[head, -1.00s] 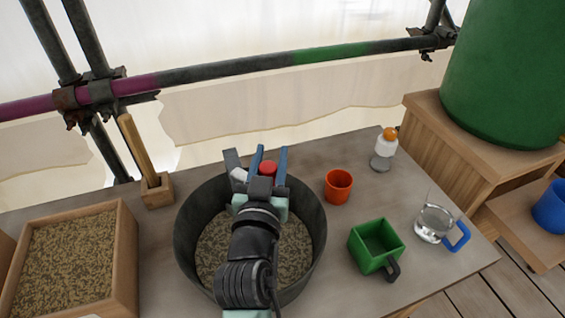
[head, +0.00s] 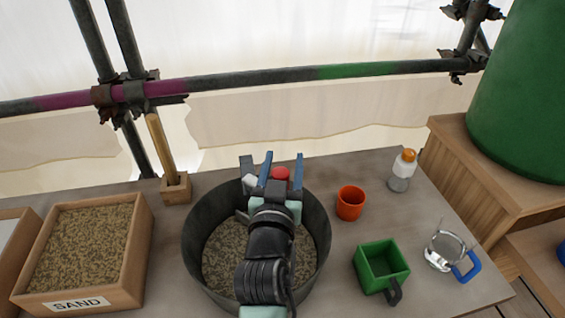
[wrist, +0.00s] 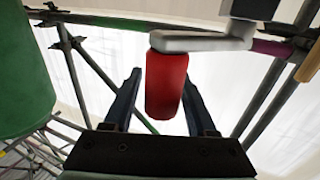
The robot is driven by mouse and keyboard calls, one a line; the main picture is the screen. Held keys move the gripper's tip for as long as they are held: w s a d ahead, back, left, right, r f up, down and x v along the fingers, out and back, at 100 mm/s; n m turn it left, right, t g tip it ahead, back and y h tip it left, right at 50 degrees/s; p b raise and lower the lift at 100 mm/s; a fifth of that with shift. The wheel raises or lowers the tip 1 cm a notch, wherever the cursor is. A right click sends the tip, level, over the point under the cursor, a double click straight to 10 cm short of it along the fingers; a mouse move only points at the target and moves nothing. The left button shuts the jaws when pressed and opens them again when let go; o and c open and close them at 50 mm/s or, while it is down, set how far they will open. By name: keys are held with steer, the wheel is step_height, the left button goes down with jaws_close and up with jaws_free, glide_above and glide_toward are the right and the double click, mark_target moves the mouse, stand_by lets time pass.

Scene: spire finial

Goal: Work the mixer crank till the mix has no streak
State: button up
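The mixer is a dark round tub (head: 190,252) at the front middle of the table. The mix (head: 222,250) inside is speckled grey-brown; my arm covers its middle, and I cannot make out streaks. The crank has a red upright grip (head: 281,173) at the tub's far rim, also in the wrist view (wrist: 166,86). A pale crank arm (wrist: 200,42) joins the grip's end in the wrist view. My gripper (head: 282,160) reaches over the tub. Its two blue fingers (wrist: 160,100) stand open on either side of the red grip, with small gaps showing.
A sand box (head: 140,252) stands left, with a wooden-handled tool in a block (head: 176,190) behind it. An orange cup (head: 350,204), green scoop (head: 380,268), glass jug (head: 446,250) and orange-capped bottle (head: 402,172) stand right. A scaffold rail (head: 250,80) crosses behind.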

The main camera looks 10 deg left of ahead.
steer(key=shift+o, duration=0.5)
steer(key=shift+s, duration=0.1)
steer(key=s+d, duration=0.1)
steer(key=s, duration=1.1)
steer(key=shift+s+d, duration=0.15)
steer(key=shift+s, duration=0.25)
steer(key=shift+f, duration=0.1)
